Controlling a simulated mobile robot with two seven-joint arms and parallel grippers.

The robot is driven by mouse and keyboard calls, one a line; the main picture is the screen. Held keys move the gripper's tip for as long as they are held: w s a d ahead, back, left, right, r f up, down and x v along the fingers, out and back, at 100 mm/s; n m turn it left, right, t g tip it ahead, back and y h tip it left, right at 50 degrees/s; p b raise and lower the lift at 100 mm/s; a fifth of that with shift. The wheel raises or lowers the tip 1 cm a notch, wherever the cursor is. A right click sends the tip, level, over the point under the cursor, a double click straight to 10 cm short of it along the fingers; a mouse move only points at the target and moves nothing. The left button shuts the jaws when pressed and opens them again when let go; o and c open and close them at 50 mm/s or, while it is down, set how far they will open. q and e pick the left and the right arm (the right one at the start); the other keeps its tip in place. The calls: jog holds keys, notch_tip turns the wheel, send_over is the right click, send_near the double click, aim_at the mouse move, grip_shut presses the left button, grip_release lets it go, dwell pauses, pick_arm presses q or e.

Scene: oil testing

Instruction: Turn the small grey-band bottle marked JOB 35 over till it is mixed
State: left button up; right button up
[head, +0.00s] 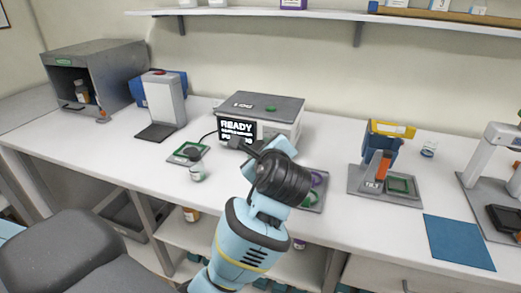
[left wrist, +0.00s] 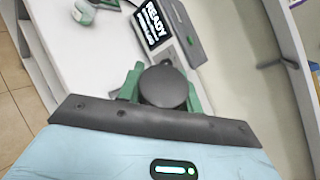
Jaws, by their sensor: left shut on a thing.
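My left gripper (head: 240,144) is raised above the worktop, in front of the grey READY machine. In the left wrist view its green fingers (left wrist: 165,84) are shut on a small bottle (left wrist: 166,88), of which only a dark round end shows. Its band and marking are hidden, so I cannot read JOB 35 on it. In the head view my wrist largely hides the held bottle. My right gripper is not in view.
The READY machine (head: 270,108) stands behind my gripper. A green-marked pad (head: 187,152), a grey stand (head: 163,100) and an open grey cabinet (head: 92,70) are to the left. A blue-yellow holder (head: 385,140) and a blue mat (head: 458,242) are to the right.

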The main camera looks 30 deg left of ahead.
pick_arm(q)
jog(key=n+t, duration=0.1)
jog(key=n, duration=0.1)
jog(key=shift+f+n, duration=0.1)
jog(key=shift+n, duration=0.2)
jog(key=shift+n+t+h+b, duration=0.35)
jog(key=shift+n+t, duration=0.45)
jog(key=shift+n, duration=0.4)
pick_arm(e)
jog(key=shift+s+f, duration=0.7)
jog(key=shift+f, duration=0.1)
pick_arm(q)
jog(key=shift+n, duration=0.3)
jog(key=n+b, duration=0.1)
jog(key=n+t+y+b, duration=0.1)
jog(key=n, duration=0.1)
jog(key=n+t+b, duration=0.1)
jog(key=n+b, duration=0.1)
jog(key=shift+f, duration=0.35)
jog(key=shift+r+n+t+y, duration=0.2)
jog(key=shift+n+t+y, duration=0.1)
jog(key=shift+n, duration=0.1)
jog(key=shift+r, duration=0.35)
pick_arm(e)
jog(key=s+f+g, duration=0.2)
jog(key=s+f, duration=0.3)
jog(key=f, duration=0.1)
